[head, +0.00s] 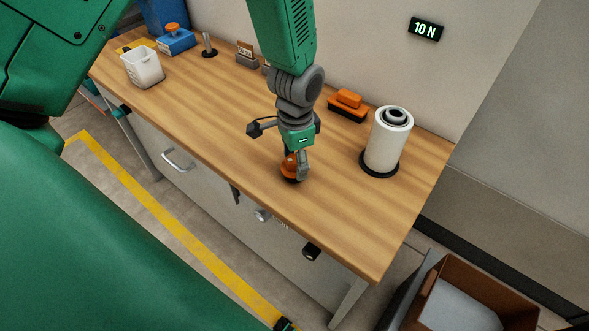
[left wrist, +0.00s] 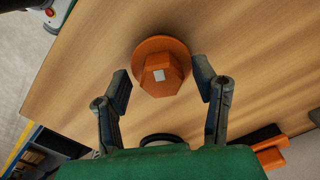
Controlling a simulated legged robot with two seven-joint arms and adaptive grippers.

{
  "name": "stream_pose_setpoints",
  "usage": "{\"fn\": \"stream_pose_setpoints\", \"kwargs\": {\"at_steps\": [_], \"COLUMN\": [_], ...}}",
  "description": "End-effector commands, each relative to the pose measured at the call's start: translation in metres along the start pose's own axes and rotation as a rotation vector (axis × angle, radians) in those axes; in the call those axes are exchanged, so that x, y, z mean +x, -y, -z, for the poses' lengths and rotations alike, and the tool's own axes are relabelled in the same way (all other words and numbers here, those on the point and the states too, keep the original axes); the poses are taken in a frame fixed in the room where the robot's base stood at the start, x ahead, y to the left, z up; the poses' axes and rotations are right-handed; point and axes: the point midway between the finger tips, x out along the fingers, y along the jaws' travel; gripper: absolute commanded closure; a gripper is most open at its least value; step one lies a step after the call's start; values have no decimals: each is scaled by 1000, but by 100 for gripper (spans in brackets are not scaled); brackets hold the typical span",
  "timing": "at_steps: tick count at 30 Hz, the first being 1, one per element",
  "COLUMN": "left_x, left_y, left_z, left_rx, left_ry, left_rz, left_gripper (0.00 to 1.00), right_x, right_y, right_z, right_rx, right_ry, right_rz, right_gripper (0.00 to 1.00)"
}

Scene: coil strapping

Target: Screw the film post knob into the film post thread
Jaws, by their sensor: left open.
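The orange film post knob (head: 288,168) stands on the wooden bench near its front edge, partly hidden by my left gripper (head: 297,170) in the head view. In the left wrist view, the knob (left wrist: 161,70) has a wide round base, a faceted top and a small pale square. My left gripper (left wrist: 161,80) is open, with one finger on each side of the knob and visible gaps. The white film roll (head: 386,145) stands upright on a black base at the bench's right end. A grey ringed top (head: 396,117) shows there; I cannot make out the thread. My right gripper is not in view.
An orange-and-black block (head: 347,105) lies by the wall, between the arm and the roll. A white bin (head: 142,67), a blue box (head: 176,42) and a short metal post (head: 209,45) stand at the left. The bench (head: 335,195) is clear between knob and roll.

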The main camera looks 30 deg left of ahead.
Motion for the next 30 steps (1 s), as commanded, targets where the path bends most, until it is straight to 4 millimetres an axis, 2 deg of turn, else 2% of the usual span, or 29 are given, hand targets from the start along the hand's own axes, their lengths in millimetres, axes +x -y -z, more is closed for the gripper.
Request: {"fn": "stream_pose_setpoints", "kwargs": {"at_steps": [6,10,11,25,30], "left_x": [2,3,3,2,-12], "left_y": [4,7,7,5,5], "left_z": [-3,-5,-5,-6,-6], "left_rx": [-2,-3,-2,-3,-3], "left_ry": [-4,-5,-5,3,0], "left_rz": [-4,-8,-9,-5,-6], "left_gripper": [46,92,98,98,98], "right_x": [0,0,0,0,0], "right_y": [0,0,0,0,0], "right_z": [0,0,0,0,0], "right_rx": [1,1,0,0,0], "right_ry": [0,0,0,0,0], "right_rz": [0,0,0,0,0], "right_gripper": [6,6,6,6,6]}}
